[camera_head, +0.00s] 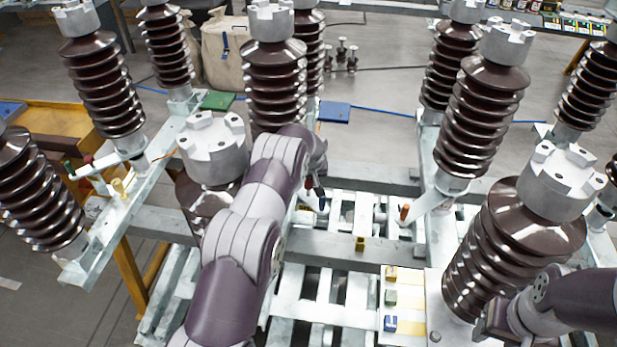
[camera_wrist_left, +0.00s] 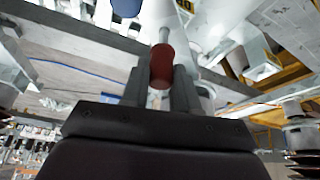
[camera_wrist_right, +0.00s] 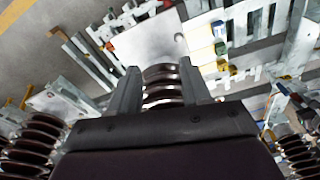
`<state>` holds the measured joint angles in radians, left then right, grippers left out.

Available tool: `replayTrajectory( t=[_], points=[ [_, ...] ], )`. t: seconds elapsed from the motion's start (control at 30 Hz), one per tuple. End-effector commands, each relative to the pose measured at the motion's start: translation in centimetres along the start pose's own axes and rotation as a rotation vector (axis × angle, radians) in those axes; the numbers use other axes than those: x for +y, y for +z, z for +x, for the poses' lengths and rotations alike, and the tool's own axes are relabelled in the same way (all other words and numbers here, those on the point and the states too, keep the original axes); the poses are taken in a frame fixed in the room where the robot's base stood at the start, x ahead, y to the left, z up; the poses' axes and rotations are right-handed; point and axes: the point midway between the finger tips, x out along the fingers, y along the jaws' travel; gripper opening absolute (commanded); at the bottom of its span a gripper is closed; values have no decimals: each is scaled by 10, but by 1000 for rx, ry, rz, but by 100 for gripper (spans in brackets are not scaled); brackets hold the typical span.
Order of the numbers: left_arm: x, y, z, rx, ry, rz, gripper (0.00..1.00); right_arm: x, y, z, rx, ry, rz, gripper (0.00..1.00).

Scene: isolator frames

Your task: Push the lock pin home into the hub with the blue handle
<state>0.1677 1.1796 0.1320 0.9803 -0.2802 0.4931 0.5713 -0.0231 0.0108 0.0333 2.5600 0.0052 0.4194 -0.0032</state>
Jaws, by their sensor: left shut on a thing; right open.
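My left gripper (camera_head: 311,184) is mostly behind its own arm in the head view. In the left wrist view its fingers (camera_wrist_left: 162,80) are shut on a dark red handle (camera_wrist_left: 162,64) with a pale metal shaft beyond it. The blue handle (camera_head: 322,202) hangs just beside that gripper, apart from its fingers; a blue rounded end (camera_wrist_left: 126,7) shows at the top of the left wrist view. The hub and the lock pin's seat cannot be made out. My right gripper (camera_wrist_right: 160,82) is open and empty, with a brown ribbed insulator (camera_wrist_right: 163,88) beyond its fingers.
Tall brown insulators with grey metal caps (camera_head: 562,182) crowd both sides. An orange handle (camera_head: 404,212) stands right of the middle. A white panel (camera_head: 410,300) with yellow, green and blue blocks lies at the front. Galvanised beams (camera_head: 330,250) cross between the insulators.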

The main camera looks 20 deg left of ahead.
Motion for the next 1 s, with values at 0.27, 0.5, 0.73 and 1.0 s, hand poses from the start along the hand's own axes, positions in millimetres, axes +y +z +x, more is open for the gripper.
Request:
replayTrajectory(
  t=[0.27, 0.5, 0.73, 1.0],
  points=[
    [0, 2, 4, 0, 0, 0, 0, 0, 1, 5, 0, 0, 0, 48],
    [0, 4, 9, 0, 0, 0, 0, 0, 1, 10, 0, 0, 0, 48],
    [0, 8, 16, -4, -1, 1, 0, 0, 2, 15, 0, 0, 0, 48],
    [0, 13, 25, -7, -1, 3, 0, 0, 3, 23, 0, 0, 0, 48]
  ],
)
